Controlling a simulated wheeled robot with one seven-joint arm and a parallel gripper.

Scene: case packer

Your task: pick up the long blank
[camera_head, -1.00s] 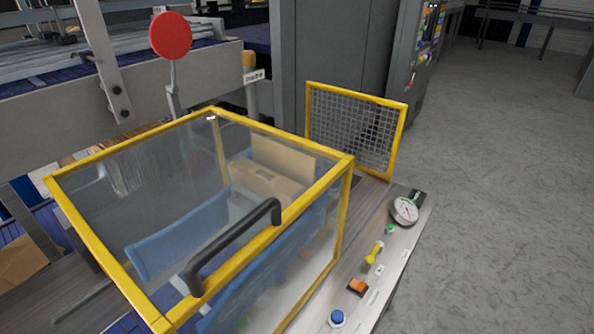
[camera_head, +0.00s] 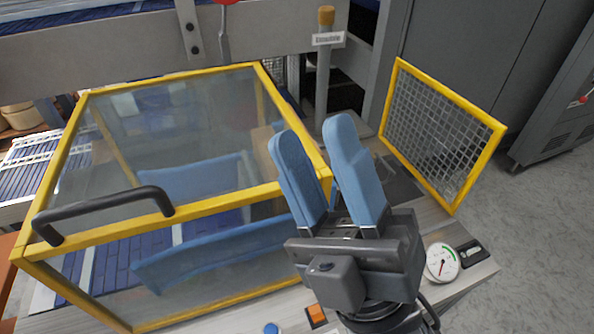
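My gripper (camera_head: 313,140) points up and away, at the right end of the yellow-framed clear guard (camera_head: 95,185). Its two blue fingers are apart, with nothing visible between them. A piece of tan cardboard (camera_head: 262,136) shows through the guard, just left of the fingers and mostly hidden by them. I cannot tell whether it is the long blank. No other piece can be made out clearly as the long blank.
The guard has a black handle (camera_head: 105,208) and blue curved panels (camera_head: 215,250) inside. A yellow-framed mesh panel (camera_head: 440,130) stands to the right. A dial gauge (camera_head: 442,262) and an orange button (camera_head: 316,315) lie on the front ledge. Grey floor is open at far right.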

